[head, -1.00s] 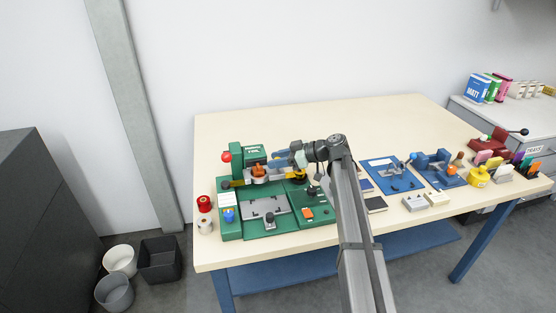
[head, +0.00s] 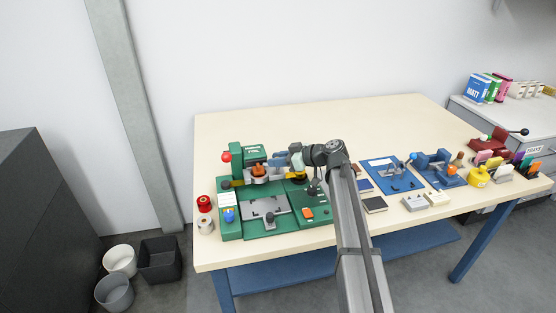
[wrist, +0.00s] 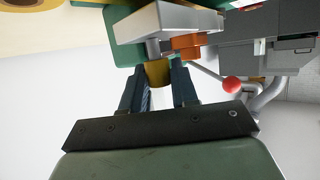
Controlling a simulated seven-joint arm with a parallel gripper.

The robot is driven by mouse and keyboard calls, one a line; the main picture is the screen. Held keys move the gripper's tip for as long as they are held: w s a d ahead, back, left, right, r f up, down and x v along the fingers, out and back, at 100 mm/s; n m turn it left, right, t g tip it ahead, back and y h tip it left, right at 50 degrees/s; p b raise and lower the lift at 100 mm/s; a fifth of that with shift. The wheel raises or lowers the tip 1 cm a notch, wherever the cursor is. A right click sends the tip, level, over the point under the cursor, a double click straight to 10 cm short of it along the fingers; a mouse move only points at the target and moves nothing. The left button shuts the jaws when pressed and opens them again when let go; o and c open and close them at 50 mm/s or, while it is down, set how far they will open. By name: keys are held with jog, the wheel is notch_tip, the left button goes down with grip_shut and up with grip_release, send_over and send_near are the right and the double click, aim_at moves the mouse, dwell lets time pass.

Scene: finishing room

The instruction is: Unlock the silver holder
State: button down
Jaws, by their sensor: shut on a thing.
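The green foil machine (head: 232,199) stands at the table's left front. A silver holder (head: 262,179) with an orange part (head: 258,170) on it sits at the machine's upper middle. In the wrist view a pale silver block (wrist: 165,22), apparently this holder, has an orange knob (wrist: 187,43) beside it. My gripper (head: 278,161) reaches in from the right, close to the holder. In the wrist view my gripper (wrist: 160,82) has its dark fingers closed on a yellow handle-like piece (wrist: 158,72) just in front of the silver block. The fingers partly hide this piece.
A red ball on a grey rod (wrist: 232,84) is close to my fingers in the wrist view. A blue fixture (head: 390,176) stands to the right. The table's back is clear.

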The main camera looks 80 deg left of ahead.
jog(key=m+t+y, duration=0.3)
jog(key=shift+s+d+m, duration=0.15)
jog(key=shift+d+m, duration=0.1)
jog(key=shift+m, duration=0.05)
jog(key=m+t+y, duration=0.2)
jog(key=m+t, duration=0.2)
jog(key=shift+a+t, duration=0.15)
jog(key=shift+t, duration=0.25)
jog(key=shift+a+m+t, duration=0.1)
jog(key=shift+m+t, duration=3.2)
jog(key=shift+t, duration=0.2)
jog(key=shift+m+t+h, duration=0.3)
jog(key=shift+t, duration=0.1)
jog(key=shift+m+t+h, duration=0.3)
jog(key=shift+m+t, duration=0.1)
jog(key=c, duration=1.9)
grip_release()
jog(key=shift+w+t, duration=0.25)
jog(key=shift+t, duration=0.05)
jog(key=o, duration=1)
jog(key=shift+s, duration=0.1)
